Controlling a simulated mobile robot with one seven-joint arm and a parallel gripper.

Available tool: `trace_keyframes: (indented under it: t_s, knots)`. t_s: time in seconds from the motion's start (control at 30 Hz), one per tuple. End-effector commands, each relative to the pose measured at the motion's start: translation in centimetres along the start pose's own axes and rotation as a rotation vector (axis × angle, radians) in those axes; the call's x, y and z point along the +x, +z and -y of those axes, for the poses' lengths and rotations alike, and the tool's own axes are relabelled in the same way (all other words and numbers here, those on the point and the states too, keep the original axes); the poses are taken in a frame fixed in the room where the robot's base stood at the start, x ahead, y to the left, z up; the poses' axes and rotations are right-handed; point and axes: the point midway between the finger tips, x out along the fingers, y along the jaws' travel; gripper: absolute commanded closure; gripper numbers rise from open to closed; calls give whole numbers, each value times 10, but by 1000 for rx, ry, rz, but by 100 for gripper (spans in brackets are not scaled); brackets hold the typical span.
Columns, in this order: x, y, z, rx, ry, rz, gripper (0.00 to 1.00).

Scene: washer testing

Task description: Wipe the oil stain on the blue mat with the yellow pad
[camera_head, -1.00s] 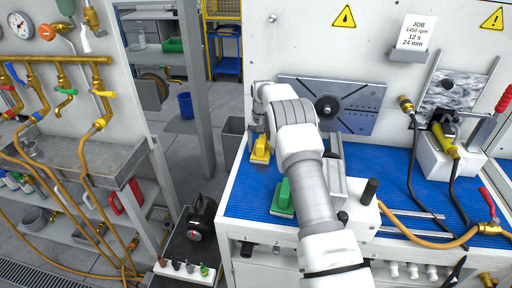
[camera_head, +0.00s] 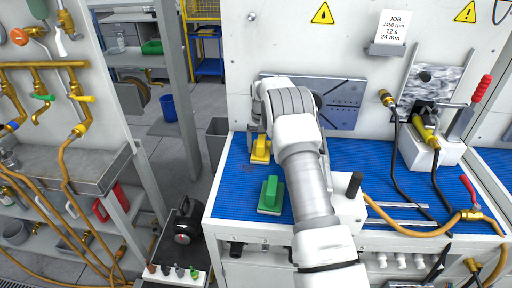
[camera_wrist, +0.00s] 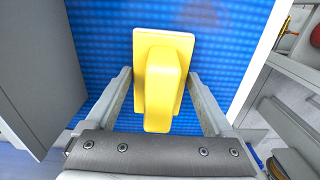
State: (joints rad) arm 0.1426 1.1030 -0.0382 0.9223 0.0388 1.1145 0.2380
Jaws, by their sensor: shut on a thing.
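The blue mat (camera_head: 239,190) covers the bench top. The yellow pad (camera_head: 261,150) lies flat on the mat near its left side, with its raised handle up. My gripper (camera_wrist: 160,78) is shut on the yellow pad, one finger on each side of its handle in the wrist view. The pad (camera_wrist: 163,92) points away from the wrist there, with blue mat around it.
A green pad (camera_head: 271,195) lies on the mat in front of the yellow one. A grey plate (camera_head: 345,95) stands behind my arm. A clamp fixture (camera_head: 428,140) and an orange hose (camera_head: 400,230) are at the right. The mat's left edge is close to the yellow pad.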

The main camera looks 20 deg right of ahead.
Motion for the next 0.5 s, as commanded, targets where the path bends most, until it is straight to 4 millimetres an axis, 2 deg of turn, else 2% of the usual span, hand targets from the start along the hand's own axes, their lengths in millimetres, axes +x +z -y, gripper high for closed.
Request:
trace_keyframes:
  t_s: [0.03, 0.2, 0.5]
  knots:
    - [2, 1, -9, 5, 6, 6, 58]
    - [1, 0, -22, 5, 6, 5, 58]
    - [1, 0, -23, 3, 4, 4, 58]
